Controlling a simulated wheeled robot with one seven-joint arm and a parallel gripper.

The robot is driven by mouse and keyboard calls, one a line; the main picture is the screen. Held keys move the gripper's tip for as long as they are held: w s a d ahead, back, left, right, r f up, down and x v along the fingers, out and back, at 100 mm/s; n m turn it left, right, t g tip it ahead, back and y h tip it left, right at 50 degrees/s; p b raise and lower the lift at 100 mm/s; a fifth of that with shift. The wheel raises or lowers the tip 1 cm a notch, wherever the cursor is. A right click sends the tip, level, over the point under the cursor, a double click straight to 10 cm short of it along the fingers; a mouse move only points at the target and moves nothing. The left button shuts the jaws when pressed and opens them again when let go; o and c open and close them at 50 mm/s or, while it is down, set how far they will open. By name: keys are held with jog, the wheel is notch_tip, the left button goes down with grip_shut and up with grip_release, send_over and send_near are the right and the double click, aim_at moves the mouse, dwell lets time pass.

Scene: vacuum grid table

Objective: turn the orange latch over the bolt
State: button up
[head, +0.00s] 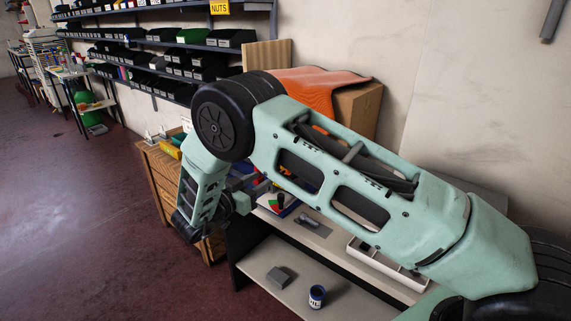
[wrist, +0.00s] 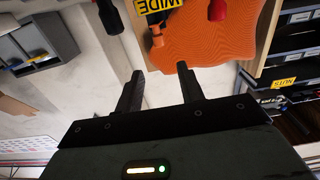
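In the wrist view my gripper (wrist: 159,88) has its two dark fingers spread apart, with nothing between them. A small orange piece (wrist: 156,36) shows beyond the fingers, below a yellow label reading WIDE (wrist: 160,5); I cannot tell whether it is the latch. I cannot make out the bolt in either view. In the head view my own arm covers much of the bench, and the gripper's fingers cannot be made out there.
An orange cloth (head: 318,86) drapes over a wooden box (head: 359,108) against the wall; it also shows in the wrist view (wrist: 225,42). Shelves of dark bins (head: 165,62) run along the wall. A grey block (head: 281,276) and blue can (head: 317,296) stand on the lower shelf (head: 268,253).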

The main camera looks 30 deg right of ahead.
jog(key=p+x, duration=0.1)
jog(key=x, duration=1.2)
jog(key=shift+d+p, duration=0.15)
jog(key=shift+p, duration=0.2)
jog(key=shift+w, duration=0.1)
grip_shut()
